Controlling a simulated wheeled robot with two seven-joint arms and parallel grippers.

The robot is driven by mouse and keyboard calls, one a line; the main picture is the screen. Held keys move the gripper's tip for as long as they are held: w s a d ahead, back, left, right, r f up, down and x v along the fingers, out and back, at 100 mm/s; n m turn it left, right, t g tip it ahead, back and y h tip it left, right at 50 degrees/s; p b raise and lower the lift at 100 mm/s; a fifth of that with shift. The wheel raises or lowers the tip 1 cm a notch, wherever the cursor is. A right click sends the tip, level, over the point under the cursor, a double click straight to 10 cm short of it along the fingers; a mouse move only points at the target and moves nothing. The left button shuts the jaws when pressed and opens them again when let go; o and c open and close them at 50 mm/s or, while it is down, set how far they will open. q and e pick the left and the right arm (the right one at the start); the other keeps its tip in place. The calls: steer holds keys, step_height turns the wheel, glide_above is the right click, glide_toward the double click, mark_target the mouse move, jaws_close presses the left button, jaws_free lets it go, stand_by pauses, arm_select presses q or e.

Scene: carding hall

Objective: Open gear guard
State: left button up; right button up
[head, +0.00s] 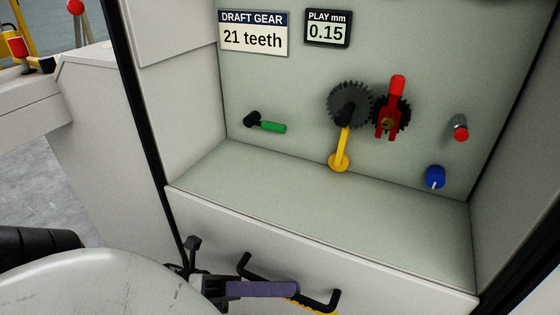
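A pale panel (340,262) with a black bar handle (245,266) forms the front below an uncovered recess. I cannot tell for certain whether this panel is the gear guard. Dark gears (350,100) show in the recess, beside a yellow lever (341,148) and a red forked piece (390,118). My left gripper (262,289) is at the bottom, its purple finger part lying across the middle of the handle in the picture. Whether it touches or grips the handle is unclear. My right gripper is not in view.
The recess back wall has a "21 teeth" sign (253,35), a "0.15" play display (327,28), a green-handled lever (268,127), a red-tipped knob (460,131) and a blue knob (435,177). The recess floor (300,215) is bare. Grey floor (50,175) shows at left.

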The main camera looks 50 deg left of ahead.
arm_select(q)
steer(key=p+v, duration=0.1)
steer(key=v, duration=0.9)
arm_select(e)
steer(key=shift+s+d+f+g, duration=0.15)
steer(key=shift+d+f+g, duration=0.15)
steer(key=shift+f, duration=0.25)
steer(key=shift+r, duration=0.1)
